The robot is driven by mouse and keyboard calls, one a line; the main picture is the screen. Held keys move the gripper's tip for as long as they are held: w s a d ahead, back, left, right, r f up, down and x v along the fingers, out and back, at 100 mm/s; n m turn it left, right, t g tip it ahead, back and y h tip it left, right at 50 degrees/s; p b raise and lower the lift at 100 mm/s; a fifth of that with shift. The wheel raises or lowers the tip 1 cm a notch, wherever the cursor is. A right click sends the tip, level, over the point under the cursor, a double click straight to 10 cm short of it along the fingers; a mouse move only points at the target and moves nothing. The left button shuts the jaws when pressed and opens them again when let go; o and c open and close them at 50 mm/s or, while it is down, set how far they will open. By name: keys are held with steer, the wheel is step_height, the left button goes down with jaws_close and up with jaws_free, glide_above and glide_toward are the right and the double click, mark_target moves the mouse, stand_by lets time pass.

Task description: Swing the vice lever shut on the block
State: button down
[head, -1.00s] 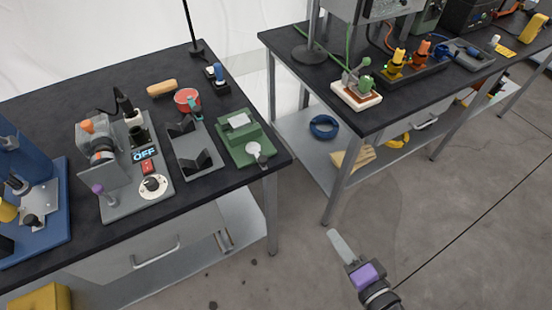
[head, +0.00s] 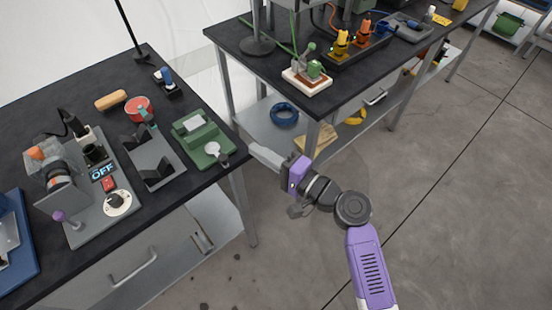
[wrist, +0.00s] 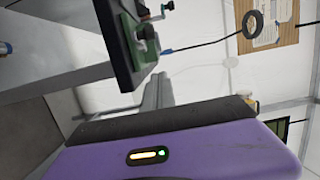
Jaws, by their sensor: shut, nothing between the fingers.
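The green vice (head: 203,147) sits at the right end of the left bench. A pale grey block (head: 193,124) lies in its top. Its lever ends in a pale round knob (head: 212,149) at the near right corner; how far it is swung is hard to tell. My gripper (head: 255,150) is shut and empty, just right of the vice and bench corner in the picture, apart from the knob. In the wrist view the grey fingers (wrist: 157,92) point towards a dark bench edge with a green part (wrist: 128,35), probably the vice.
The right bench (head: 328,100) stands behind my gripper. Open floor (head: 440,200) lies to the right.

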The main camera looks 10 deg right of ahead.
steer(key=shift+s+a+p, duration=0.25)
steer(key=shift+a+p, duration=0.15)
steer(key=shift+a, duration=0.75)
steer(key=shift+s+a+p, duration=0.25)
steer(key=shift+a+p, duration=0.1)
steer(key=shift+a, duration=0.75)
